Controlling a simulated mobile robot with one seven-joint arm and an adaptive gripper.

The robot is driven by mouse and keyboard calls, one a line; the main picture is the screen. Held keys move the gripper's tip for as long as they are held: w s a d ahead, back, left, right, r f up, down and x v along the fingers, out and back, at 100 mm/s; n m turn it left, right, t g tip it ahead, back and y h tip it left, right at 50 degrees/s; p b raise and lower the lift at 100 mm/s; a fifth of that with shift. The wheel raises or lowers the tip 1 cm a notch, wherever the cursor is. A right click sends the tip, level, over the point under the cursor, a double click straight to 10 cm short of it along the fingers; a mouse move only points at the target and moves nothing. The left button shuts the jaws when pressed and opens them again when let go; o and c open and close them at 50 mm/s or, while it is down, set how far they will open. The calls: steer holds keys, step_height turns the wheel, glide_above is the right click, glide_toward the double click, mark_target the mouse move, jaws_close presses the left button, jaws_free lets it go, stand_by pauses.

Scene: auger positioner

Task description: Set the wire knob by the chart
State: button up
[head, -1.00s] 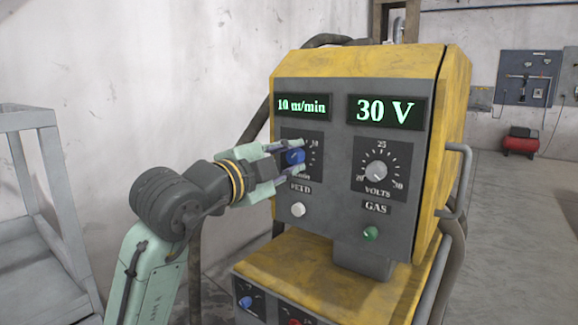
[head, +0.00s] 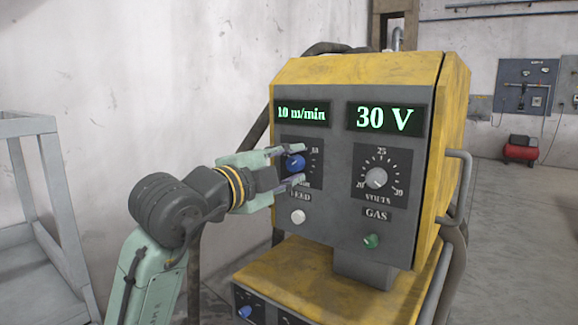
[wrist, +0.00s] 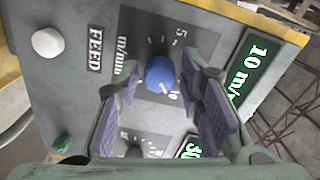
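The blue wire knob (head: 295,163) is on the left dial of the welder's grey front panel (head: 340,150). In the wrist view the knob (wrist: 160,73) has a white mark pointing towards the 10 on its scale. The display above it (head: 302,113) reads 10 m/min. My gripper (head: 301,165) is open, one finger on each side of the knob. Gaps show between the knob and both fingers in the wrist view. No chart is visible.
The grey volts knob (head: 376,178) is to the right, under a display (head: 384,116) reading 30 V. A white FEED button (head: 298,216) and a green GAS button (head: 371,241) sit below. A grey rack (head: 30,220) stands at the left.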

steer(key=shift+o, duration=0.7)
steer(key=v, duration=1.2)
